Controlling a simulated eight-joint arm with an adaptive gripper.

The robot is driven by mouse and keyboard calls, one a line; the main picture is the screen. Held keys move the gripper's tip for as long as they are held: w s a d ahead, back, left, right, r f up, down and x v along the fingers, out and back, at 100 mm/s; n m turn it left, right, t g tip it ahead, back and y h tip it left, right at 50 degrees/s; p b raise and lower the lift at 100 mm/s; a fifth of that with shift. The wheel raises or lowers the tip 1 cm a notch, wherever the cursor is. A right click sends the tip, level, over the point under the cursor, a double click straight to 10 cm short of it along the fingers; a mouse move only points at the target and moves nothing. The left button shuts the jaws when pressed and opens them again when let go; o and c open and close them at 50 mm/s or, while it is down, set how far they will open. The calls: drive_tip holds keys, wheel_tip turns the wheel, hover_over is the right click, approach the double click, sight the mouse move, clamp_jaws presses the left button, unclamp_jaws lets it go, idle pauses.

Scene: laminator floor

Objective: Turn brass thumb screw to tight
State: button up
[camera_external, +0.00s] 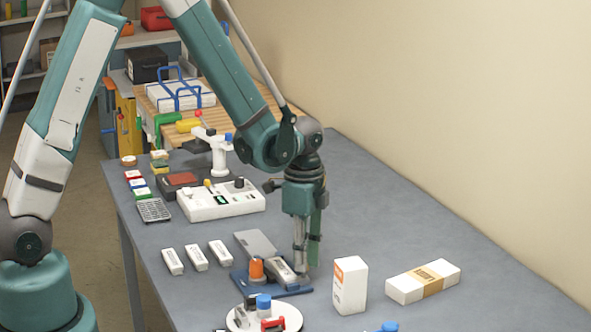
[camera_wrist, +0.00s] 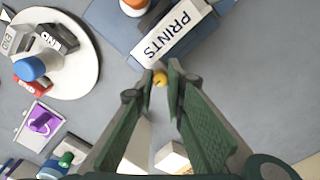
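The small round brass thumb screw (camera_wrist: 160,79) shows in the wrist view just beyond the end of a white block labelled PRINTS (camera_wrist: 178,32). The block sits on a blue base (camera_wrist: 97,8); in the external view that base (camera_external: 290,292) also carries an orange knob (camera_external: 256,268). My gripper (camera_wrist: 161,70) points down with its fingertips on either side of the screw, very close to it; I cannot tell whether both touch it. In the external view my gripper (camera_external: 306,262) is low at the base's right end, and the screw is hidden there.
A round white stand (camera_external: 239,318) with coloured parts is at the front. A white carton (camera_external: 350,285) stands close at the right, with a banded white bundle (camera_external: 423,282) beyond. Several white blocks (camera_external: 196,257) lie at the left. The table's back right is clear.

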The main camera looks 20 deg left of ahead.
drive_tip(key=shift+n+b, duration=0.6)
drive_tip(key=o, duration=0.9)
drive_tip(key=shift+r, duration=0.2)
drive_tip(key=shift+r, duration=5.85)
